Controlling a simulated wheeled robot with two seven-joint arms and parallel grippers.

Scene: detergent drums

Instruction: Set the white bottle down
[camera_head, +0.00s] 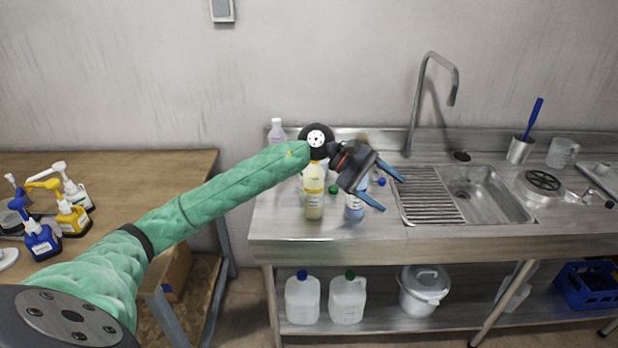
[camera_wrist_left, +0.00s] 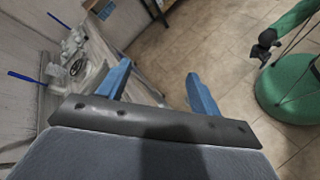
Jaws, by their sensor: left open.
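My left gripper (camera_head: 384,187) is open above the steel counter, with its blue fingers pointing right. In the left wrist view its fingers (camera_wrist_left: 158,68) are apart with nothing between them. A whitish bottle (camera_head: 277,130) stands at the back left of the counter. A pale yellow bottle (camera_head: 313,198) and a bottle with bluish liquid (camera_head: 354,208) stand in front, beside and below the gripper. My arm and wrist partly hide the bottles behind. I cannot tell which one is the white bottle. My right gripper (camera_wrist_left: 264,47) appears small and dark in the left wrist view.
A sink (camera_head: 485,195) with a ribbed drainboard and tall tap lies right of the gripper. Two capped jugs (camera_head: 347,300) and a lidded pot (camera_head: 423,290) stand on the lower shelf. Pump bottles (camera_head: 70,212) stand on the wooden table at left. The counter's front strip is clear.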

